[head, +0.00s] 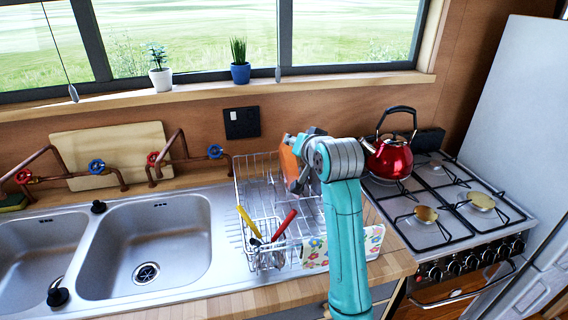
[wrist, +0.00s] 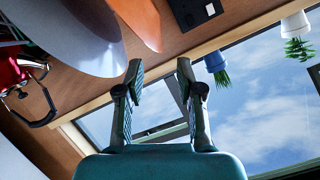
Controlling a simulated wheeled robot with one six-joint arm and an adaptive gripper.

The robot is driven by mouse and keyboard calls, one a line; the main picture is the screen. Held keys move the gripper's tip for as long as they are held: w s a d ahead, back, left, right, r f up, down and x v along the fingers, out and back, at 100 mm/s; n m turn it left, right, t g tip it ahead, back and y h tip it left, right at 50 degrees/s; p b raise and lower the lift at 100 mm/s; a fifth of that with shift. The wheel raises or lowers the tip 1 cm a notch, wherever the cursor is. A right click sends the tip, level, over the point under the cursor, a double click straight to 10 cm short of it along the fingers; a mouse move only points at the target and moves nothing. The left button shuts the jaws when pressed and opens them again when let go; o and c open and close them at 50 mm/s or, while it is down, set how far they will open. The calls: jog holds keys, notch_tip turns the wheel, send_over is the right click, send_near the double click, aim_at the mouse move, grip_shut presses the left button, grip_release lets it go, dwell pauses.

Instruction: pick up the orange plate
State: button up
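The orange plate (head: 289,161) stands upright in the wire dish rack, partly hidden behind my arm in the head view. In the wrist view its orange face (wrist: 143,22) shows at the top, cut off by the picture edge. My gripper (wrist: 160,67) is open, with its two fingers apart and nothing between them. The plate lies just beyond the left fingertip in that view, and I see no grip on it. In the head view my gripper is at the rack, mostly hidden by my own wrist.
A pale grey plate (wrist: 75,35) is beside the orange one. The wire rack (head: 243,190) holds utensils with yellow and red handles. A red kettle (head: 389,158) stands on the stove (head: 450,205), close right of my arm. The sink (head: 150,240) is left; potted plants line the sill.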

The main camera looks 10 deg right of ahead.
jog(key=x, duration=0.9)
jog(key=shift+w+d+r, duration=0.1)
jog(key=shift+d+r, duration=0.05)
jog(key=shift+c, duration=0.3)
grip_shut()
jog(key=shift+r, duration=0.1)
